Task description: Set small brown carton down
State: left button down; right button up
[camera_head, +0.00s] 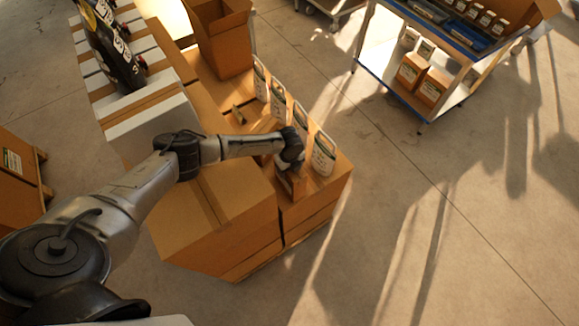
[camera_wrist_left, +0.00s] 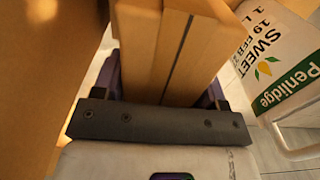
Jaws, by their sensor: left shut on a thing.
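The small brown carton (camera_head: 289,186) is under my left gripper (camera_head: 289,166) in the head view, over the front part of the large cardboard boxes. In the left wrist view the carton (camera_wrist_left: 165,55) sits between the fingers of my left gripper (camera_wrist_left: 163,92), with a dark seam along its face. The gripper is shut on it. The carton's underside is hidden, so I cannot tell whether it touches the box top (camera_head: 325,188). My right gripper is not in view.
White labelled jugs (camera_head: 323,154) stand in a row close to the right of the carton; one jug (camera_wrist_left: 285,60) is near the gripper in the wrist view. A taller box (camera_head: 218,200) is on the left. A cart (camera_head: 462,85) stands at the upper right.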

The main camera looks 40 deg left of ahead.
pick_arm(q)
jog(key=shift+c, duration=0.8)
grip_release()
jog(key=shift+f, duration=0.1)
